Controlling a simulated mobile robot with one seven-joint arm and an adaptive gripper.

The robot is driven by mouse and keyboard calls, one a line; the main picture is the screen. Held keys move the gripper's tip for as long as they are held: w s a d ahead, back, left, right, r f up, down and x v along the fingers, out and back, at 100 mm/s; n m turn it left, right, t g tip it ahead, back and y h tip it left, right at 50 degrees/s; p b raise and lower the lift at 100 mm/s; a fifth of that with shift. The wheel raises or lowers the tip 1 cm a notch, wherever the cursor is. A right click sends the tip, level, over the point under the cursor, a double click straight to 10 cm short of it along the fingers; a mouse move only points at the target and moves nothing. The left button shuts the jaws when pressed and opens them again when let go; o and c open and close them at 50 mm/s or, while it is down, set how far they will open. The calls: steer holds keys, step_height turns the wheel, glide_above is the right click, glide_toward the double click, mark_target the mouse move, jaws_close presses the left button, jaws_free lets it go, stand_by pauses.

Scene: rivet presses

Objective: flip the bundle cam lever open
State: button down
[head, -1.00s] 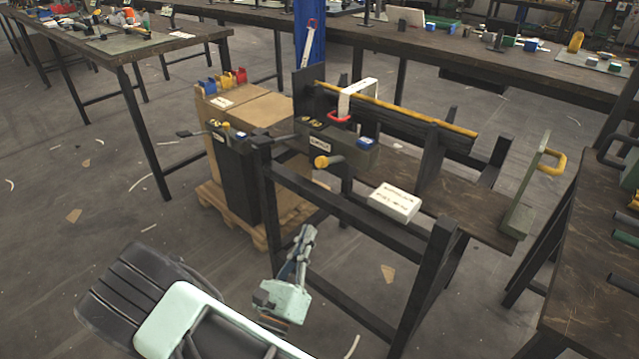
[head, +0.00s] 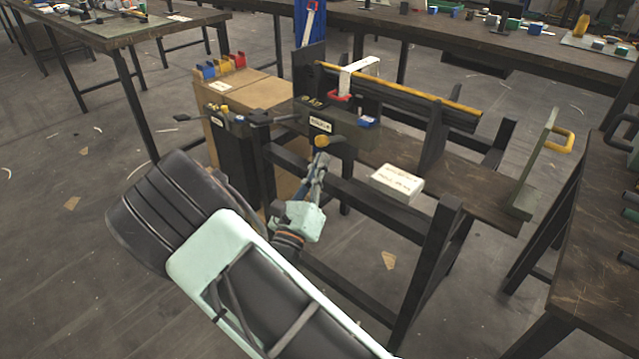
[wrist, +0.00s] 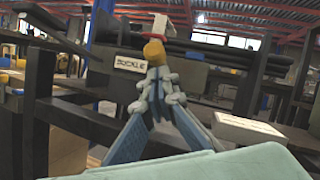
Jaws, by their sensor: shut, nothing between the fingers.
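The lever with a rounded yellow knob (head: 322,141) sticks out from the front of a dark green block (head: 352,143). My gripper (head: 319,164) is shut and empty, directly below the knob in the head view. In the wrist view my closed fingertips (wrist: 156,73) overlap the knob's lower edge. I cannot tell whether they touch it. The lever's shaft is partly hidden.
A white box with writing (head: 398,183) lies on the bench to the right of the block. A dark frame post (head: 428,255) stands right of my arm.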

steer(key=shift+w+r, duration=0.25)
steer(key=shift+r, duration=0.1)
steer(key=shift+a+r, duration=0.1)
steer(key=shift+r, duration=0.05)
steer(key=shift+r+g+p, duration=0.2)
steer(key=shift+g+p, duration=0.1)
steer(key=shift+p, duration=0.6)
